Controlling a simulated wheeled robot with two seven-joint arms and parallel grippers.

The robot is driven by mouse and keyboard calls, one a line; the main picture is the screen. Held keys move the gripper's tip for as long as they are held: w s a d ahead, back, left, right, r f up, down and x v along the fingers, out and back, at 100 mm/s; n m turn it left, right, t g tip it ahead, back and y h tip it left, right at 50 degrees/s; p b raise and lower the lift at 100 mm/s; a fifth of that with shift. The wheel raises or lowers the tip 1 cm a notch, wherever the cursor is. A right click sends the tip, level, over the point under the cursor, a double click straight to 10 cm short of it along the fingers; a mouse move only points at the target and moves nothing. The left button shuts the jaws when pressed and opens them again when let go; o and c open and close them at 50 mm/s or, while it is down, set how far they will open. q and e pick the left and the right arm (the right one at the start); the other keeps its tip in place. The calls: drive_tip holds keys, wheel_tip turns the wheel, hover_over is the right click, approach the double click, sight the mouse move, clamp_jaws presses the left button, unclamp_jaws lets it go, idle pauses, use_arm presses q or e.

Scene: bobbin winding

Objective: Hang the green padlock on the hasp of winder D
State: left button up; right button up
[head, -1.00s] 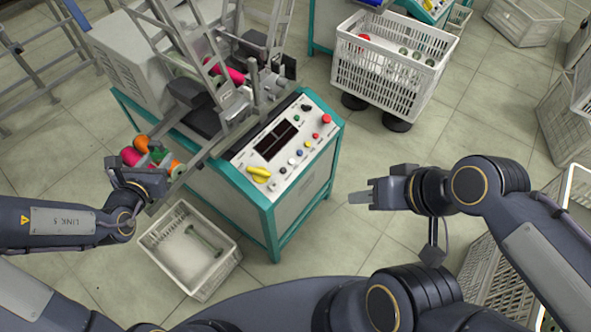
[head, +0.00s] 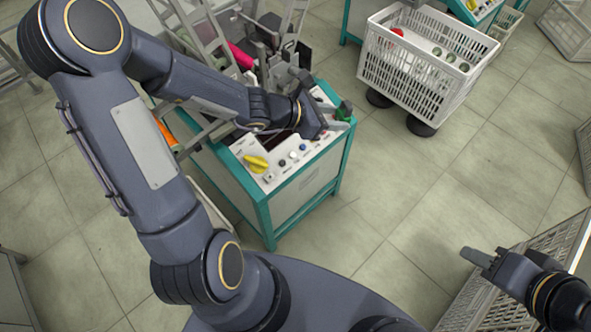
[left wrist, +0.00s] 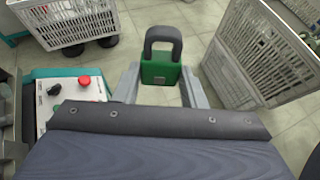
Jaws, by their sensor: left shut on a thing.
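My left gripper (head: 338,119) is shut on the green padlock (head: 344,110), above the far right corner of the winder's control panel (head: 285,160). In the left wrist view, the padlock's green body (left wrist: 160,74) is between the two fingers, with its dark shackle (left wrist: 163,38) standing up beyond them. The winder has a teal frame (head: 262,215); I cannot read a letter on it. I cannot make out its hasp; my left arm covers part of the panel. My right gripper (head: 476,256) is at the lower right, away from the winder; its jaw gap is unclear.
A yellow handle (head: 256,163) lies on the panel. A red button (left wrist: 84,82) shows beside the padlock in the left wrist view. A white crate (head: 415,75) on dark feet stands behind right. Another crate (head: 530,255) is near my right gripper. Open floor lies between.

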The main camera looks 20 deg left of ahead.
use_arm(q)
drive_tip(key=shift+s+d+m+g, duration=0.15)
drive_tip(key=shift+d+m+g, duration=0.35)
drive_tip(key=shift+d, duration=0.05)
drive_tip(key=s+d+f+m+g+b, duration=0.25)
drive_tip(key=s+d+m+g, duration=0.5)
drive_tip(key=m+g, duration=0.45)
drive_tip(key=s+a+f+m+g+y+b, duration=0.2)
drive_tip(key=s+f+m+y, duration=0.45)
drive_tip(key=m, duration=0.75)
drive_tip(key=w+a+f+m+t+y+b, duration=0.1)
drive_tip(key=w+a+f+m+t+b, duration=0.2)
drive_tip(key=a+f+m, duration=0.3)
drive_tip(key=w+a+f+m+t+y+b, duration=0.2)
drive_tip(key=a+f+m+b, duration=0.3)
drive_tip(key=a+m, duration=0.5)
drive_tip(key=shift+w+a+f+m+t, duration=0.25)
drive_tip(key=shift+w+f+m+t, duration=0.45)
drive_tip(key=shift+m, duration=2.5)
